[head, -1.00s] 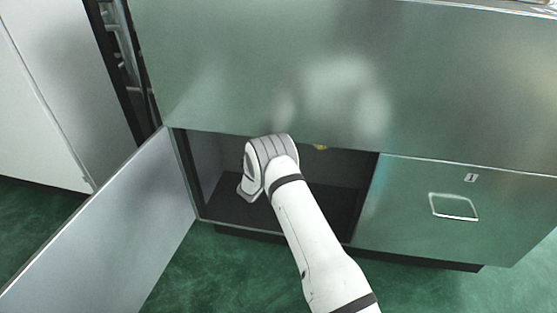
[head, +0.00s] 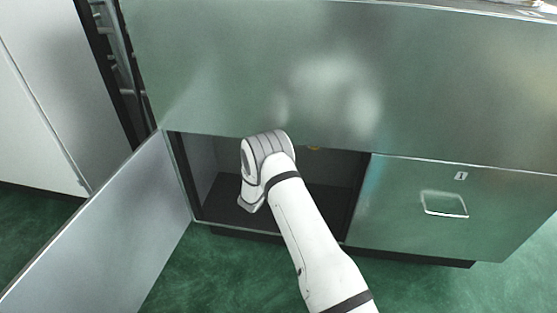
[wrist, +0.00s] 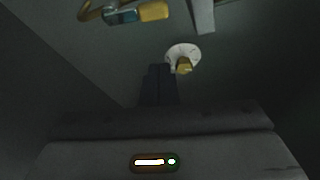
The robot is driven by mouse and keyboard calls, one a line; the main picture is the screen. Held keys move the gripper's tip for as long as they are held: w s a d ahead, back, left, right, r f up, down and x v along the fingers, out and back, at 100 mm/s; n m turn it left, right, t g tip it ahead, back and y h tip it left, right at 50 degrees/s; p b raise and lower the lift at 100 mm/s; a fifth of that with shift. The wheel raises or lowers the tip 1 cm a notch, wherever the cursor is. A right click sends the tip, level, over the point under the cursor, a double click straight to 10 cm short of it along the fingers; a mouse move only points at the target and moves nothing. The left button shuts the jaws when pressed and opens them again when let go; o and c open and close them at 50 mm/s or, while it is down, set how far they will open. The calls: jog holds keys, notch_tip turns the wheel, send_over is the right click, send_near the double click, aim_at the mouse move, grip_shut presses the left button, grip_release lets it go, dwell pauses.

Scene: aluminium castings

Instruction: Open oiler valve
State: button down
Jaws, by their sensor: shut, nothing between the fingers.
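In the wrist view, a white round disc (wrist: 176,51) with a yellow knob-like part (wrist: 184,66) shows in the dark cabinet; it may be the oiler valve. A brown curved pipe (wrist: 88,12) with a teal piece (wrist: 122,17) and a yellow end (wrist: 154,11) is at the upper left. My gripper (wrist: 162,70) is shut and empty, its dark fingertips just left of the yellow knob; I cannot tell whether they touch. In the head view my arm reaches into the cabinet opening and the fingers are hidden. A small yellow spot (head: 314,148) shows under the upper panel edge.
The cabinet's open door (head: 110,225) stands out at the left. The large upper panel (head: 230,70) overhangs the opening. A closed front with a handle (head: 445,204) is at the right. A grey bar (wrist: 203,14) is near the knob. The cabinet floor (head: 325,200) looks clear.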

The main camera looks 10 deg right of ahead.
jog(key=p+v, duration=0.1)
jog(key=v, duration=0.5)
jog(key=shift+s+a, duration=0.2)
jog(key=shift+s, duration=0.15)
